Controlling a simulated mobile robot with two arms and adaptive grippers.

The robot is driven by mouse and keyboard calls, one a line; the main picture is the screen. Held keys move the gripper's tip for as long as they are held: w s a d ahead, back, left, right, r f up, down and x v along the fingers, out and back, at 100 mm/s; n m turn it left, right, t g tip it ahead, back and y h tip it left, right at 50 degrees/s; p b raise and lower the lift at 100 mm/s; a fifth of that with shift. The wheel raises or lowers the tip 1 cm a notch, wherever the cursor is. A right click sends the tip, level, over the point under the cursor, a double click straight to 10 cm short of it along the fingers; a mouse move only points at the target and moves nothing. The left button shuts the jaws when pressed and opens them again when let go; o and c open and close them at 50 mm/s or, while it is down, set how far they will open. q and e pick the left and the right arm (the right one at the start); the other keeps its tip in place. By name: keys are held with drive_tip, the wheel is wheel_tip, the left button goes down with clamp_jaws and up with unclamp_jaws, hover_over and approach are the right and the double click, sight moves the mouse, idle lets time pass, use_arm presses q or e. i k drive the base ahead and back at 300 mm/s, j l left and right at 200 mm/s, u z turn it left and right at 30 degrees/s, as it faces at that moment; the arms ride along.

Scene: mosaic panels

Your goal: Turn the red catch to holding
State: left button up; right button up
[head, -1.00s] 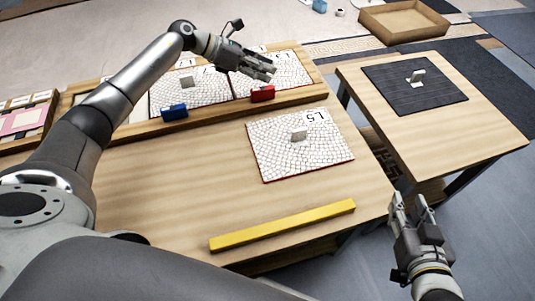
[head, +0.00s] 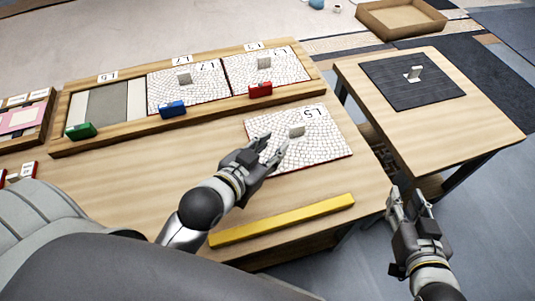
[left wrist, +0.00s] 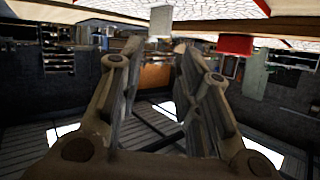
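The red catch (head: 260,89) sits on the front rail of the wooden frame (head: 200,118), below the right-hand mosaic panel (head: 290,71). It appears to lie along the rail, much like the blue catch (head: 172,109). It also shows in the left wrist view (left wrist: 235,44). My left gripper (head: 273,146) is open and empty, at the left edge of the loose mosaic panel (head: 318,138), apart from the red catch. In the left wrist view nothing is between its fingers (left wrist: 158,60). My right gripper (head: 408,192) is open and empty beyond the table's right edge.
A green catch (head: 80,131) sits at the frame's left bay. A yellow bar (head: 284,220) lies near the table's front. A side table (head: 490,125) at right holds a dark panel (head: 440,93) with a knob. Bare tabletop lies left of the loose panel.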

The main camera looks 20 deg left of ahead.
sight(264, 89)
drive_tip(key=k, duration=1)
